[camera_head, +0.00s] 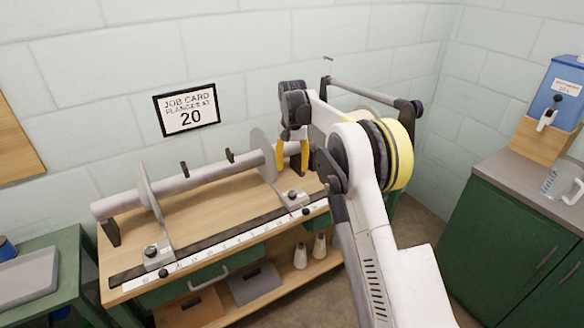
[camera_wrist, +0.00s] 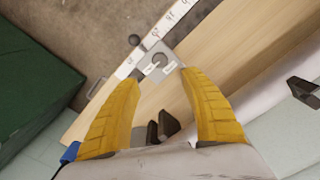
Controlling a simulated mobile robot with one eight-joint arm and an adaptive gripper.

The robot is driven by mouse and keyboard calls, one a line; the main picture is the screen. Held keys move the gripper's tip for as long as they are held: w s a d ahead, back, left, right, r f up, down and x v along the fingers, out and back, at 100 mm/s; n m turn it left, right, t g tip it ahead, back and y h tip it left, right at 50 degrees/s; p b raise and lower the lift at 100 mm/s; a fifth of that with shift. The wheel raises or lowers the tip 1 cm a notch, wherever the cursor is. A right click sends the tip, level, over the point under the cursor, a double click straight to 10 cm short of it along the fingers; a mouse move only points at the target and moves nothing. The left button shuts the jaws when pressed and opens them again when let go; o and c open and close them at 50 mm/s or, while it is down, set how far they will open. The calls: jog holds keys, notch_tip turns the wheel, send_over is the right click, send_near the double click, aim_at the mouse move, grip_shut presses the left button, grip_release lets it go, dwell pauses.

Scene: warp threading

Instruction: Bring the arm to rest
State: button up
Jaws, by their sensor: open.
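My gripper (camera_head: 292,158) hangs from my white arm over the right end of the wooden bench, pointing down. Its two yellow fingers stand apart with nothing between them. In the wrist view my gripper (camera_wrist: 165,92) shows both fingers spread above the bench. A grey flange bracket with a dark knob (camera_wrist: 158,60) lies beyond the fingertips. In the head view that bracket (camera_head: 292,197) is just below the gripper. The gripper looks close to the right flange disc (camera_head: 263,155); I cannot tell whether they touch.
A grey beam (camera_head: 190,182) with a left flange (camera_head: 148,200) lies along the bench (camera_head: 215,205), above a scale strip (camera_head: 230,240). A job card (camera_head: 187,109) reading 20 hangs on the wall. A green cabinet (camera_head: 510,240) with a pitcher (camera_head: 562,182) stands right.

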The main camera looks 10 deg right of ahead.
jog(key=s+r+n+t, duration=0.2)
jog(key=s+r+t, duration=0.2)
jog(key=s+r, duration=1.45)
jog(key=s+f+t, duration=0.1)
jog(key=s+f, duration=0.3)
jog(key=s, duration=0.8)
jog(key=s+f+n+t, duration=0.1)
jog(key=s+f+t, duration=0.1)
jog(key=s, duration=0.9)
jog(key=shift+s+f, duration=0.35)
jog(key=shift+f, duration=0.55)
